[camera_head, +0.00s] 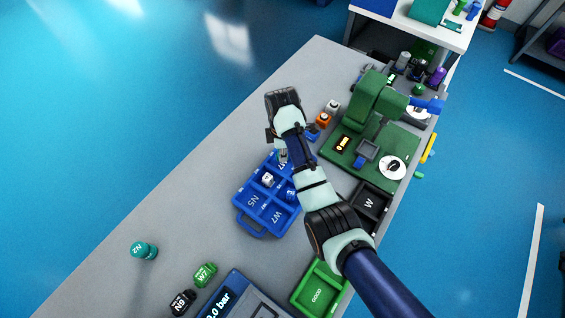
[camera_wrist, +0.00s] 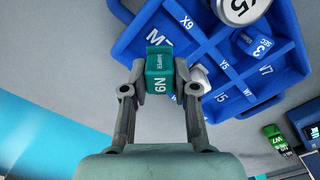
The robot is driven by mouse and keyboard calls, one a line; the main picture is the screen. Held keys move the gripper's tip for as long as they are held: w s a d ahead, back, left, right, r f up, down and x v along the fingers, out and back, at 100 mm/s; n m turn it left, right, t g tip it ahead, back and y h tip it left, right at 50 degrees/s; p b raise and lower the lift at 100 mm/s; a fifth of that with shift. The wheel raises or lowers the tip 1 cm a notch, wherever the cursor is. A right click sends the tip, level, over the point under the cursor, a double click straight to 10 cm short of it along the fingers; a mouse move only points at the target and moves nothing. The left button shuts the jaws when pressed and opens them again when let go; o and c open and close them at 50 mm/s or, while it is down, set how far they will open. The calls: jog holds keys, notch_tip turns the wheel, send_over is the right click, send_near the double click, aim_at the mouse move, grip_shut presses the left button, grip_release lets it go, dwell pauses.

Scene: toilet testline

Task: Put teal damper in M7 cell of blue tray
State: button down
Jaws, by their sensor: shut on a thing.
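The teal damper (camera_wrist: 160,82), labelled N9, is gripped between the two fingers of my gripper (camera_wrist: 160,92) in the wrist view. In the head view my gripper (camera_head: 283,156) is over the far end of the blue tray (camera_head: 242,216), and the damper is hidden or too small to tell. In the wrist view the damper overlaps the blue tray (camera_wrist: 205,55) at the cell marked M7 (camera_wrist: 160,40), partly covering it. I cannot tell whether it touches the tray. The tray's other cells show X9, Y5, W7 and N5 labels.
White-and-grey parts (camera_head: 268,179) and a blue part (camera_wrist: 255,42) sit in the tray. Another teal part (camera_head: 144,251) marked ZN, a green W7 part (camera_head: 205,274) and a black N9 part (camera_head: 182,302) stand nearer. A green fixture (camera_head: 375,105) stands right.

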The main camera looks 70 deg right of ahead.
aim_at(282, 165)
jog(key=shift+f+b, duration=0.6)
jog(key=shift+f, duration=2)
jog(key=shift+f, duration=0.15)
jog(key=c, duration=1.2)
grip_release()
notch_tip(282, 165, up, 12)
jog(key=p, duration=0.3)
jog(key=shift+r, duration=0.2)
jog(key=shift+w, duration=0.1)
